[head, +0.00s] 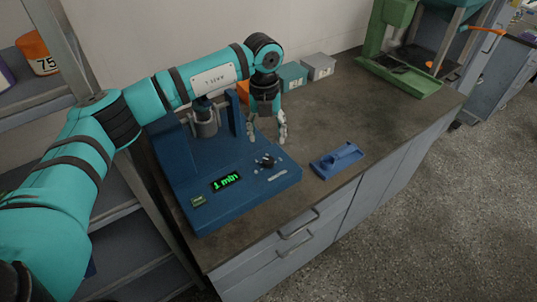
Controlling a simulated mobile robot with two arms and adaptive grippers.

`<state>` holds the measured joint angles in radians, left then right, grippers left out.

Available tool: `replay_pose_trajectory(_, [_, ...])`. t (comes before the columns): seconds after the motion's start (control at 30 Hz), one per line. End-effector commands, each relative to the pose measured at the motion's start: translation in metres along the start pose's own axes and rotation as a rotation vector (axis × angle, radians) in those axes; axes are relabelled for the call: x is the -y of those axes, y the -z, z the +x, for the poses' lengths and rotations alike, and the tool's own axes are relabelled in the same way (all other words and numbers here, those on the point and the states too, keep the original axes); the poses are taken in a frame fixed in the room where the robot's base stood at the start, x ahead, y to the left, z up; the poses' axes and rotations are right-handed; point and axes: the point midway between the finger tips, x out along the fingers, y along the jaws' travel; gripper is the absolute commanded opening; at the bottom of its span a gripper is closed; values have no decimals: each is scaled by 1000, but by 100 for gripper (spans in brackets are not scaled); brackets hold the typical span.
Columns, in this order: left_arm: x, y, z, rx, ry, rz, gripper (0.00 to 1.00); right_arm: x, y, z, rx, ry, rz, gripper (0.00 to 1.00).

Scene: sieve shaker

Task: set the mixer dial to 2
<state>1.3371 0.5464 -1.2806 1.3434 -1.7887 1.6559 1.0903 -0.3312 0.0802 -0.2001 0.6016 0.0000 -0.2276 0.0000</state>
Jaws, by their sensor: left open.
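The blue machine (225,208) stands on the counter with a lit green display (226,182) that reads "1 min". Its dark dial (267,161) is on the right part of the top, with small pale marks around it. I cannot read the dial's setting. My left gripper (266,138) points down just behind and above the dial, with its fingers apart and nothing between them. It appears apart from the dial. My left arm hides part of the machine's back. My right gripper is not in view.
A blue holder (336,160) lies on the counter (380,125) right of the machine. Grey (318,66) and teal (292,76) boxes stand behind. A green machine (405,75) stands at the back right. A shelf rack (75,60) is at left. The counter's right middle is clear.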

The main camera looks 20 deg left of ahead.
Motion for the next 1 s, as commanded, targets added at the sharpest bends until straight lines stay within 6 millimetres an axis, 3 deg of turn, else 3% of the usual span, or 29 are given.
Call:
replay_pose_trajectory(0.33, [0,2,71,-3,0,2,55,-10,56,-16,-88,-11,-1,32])
replay_pose_trajectory(0.6, [0,0,97,-1,1,0,55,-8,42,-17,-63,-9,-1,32])
replay_pose_trajectory(0.9, [1,0,99,0,2,1,55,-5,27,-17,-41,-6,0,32])
replay_pose_trajectory(1.0, [1,0,99,0,2,1,42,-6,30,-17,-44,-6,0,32])
